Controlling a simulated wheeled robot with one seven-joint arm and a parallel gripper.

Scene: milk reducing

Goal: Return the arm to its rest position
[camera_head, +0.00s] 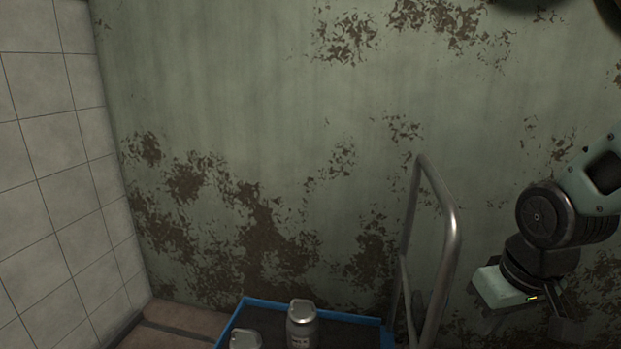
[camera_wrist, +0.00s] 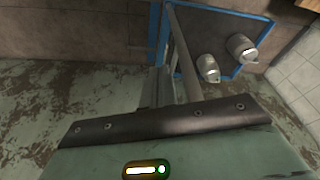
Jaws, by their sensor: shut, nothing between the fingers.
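My arm comes in from the right edge of the head view. Its gripper (camera_head: 566,328) hangs low at the right, to the right of a metal cart handle and apart from the cans. The gripper is shut and holds nothing. In the wrist view the pale green gripper housing fills the bottom, with a dark edge strip and a lit indicator. The finger area (camera_wrist: 160,82) shows only in part beyond that strip.
A blue-rimmed cart (camera_head: 238,313) with a bent metal handle (camera_head: 447,250) stands at the bottom centre. It carries two metal cans, one (camera_head: 302,325) upright and one (camera_head: 245,340) cut off by the frame. A peeling green wall (camera_head: 300,120) stands behind; a tiled wall (camera_head: 50,180) is left.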

